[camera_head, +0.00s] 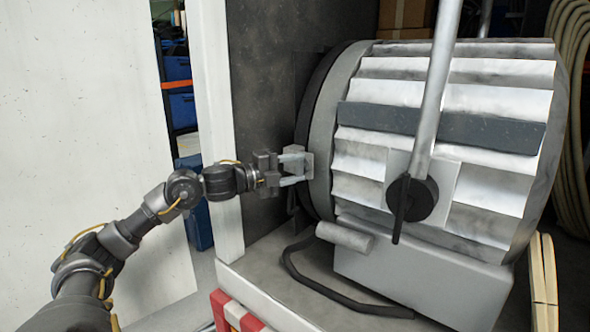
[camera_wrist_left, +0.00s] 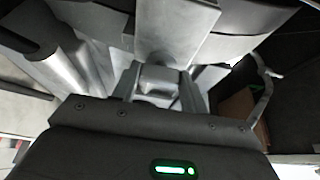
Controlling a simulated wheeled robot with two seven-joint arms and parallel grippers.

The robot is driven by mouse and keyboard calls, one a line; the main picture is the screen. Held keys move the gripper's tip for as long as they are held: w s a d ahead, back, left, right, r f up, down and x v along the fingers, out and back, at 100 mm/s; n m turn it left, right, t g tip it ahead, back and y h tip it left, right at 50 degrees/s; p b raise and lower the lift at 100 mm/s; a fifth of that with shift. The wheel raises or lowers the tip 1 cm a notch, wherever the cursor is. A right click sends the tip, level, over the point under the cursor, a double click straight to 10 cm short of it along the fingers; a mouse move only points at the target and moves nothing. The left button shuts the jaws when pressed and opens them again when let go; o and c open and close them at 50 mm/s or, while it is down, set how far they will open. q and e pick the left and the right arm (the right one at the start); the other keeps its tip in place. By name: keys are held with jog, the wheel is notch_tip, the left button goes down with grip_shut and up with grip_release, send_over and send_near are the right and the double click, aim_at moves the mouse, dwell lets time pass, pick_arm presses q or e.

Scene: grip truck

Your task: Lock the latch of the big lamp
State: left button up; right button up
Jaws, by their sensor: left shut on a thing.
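The big lamp (camera_head: 350,170) is a large ribbed grey drum lying on its side on the truck bed. Its latch (camera_head: 308,163) is a small light-grey block on the dark front rim of the drum. My left gripper (camera_head: 297,167) reaches in from the left at the rim, its fingers shut on the latch. In the left wrist view the latch (camera_wrist_left: 160,80) shows as a small grey block between the two fingers. Whether the latch is locked cannot be told. My right gripper is not in view.
A metal yoke arm (camera_head: 432,90) with a black knob (camera_head: 411,198) stands at the lamp's side. A black cable (camera_head: 325,290) lies on the truck floor below. A white door post (camera_head: 218,120) stands behind my left forearm. Coiled hoses (camera_head: 577,120) hang at the right.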

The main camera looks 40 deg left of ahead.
pick_arm(q)
jog(key=shift+a+r, duration=0.1)
jog(key=shift+a, duration=0.05)
jog(key=o, duration=1)
jog(key=shift+a, duration=0.25)
jog(key=shift+d, duration=0.1)
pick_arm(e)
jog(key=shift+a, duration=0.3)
pick_arm(q)
jog(key=shift+d, duration=0.1)
jog(key=b+v, duration=0.7)
jog(key=v, duration=0.3)
jog(key=shift+s+a+b, duration=0.2)
jog(key=shift+s+b, duration=0.15)
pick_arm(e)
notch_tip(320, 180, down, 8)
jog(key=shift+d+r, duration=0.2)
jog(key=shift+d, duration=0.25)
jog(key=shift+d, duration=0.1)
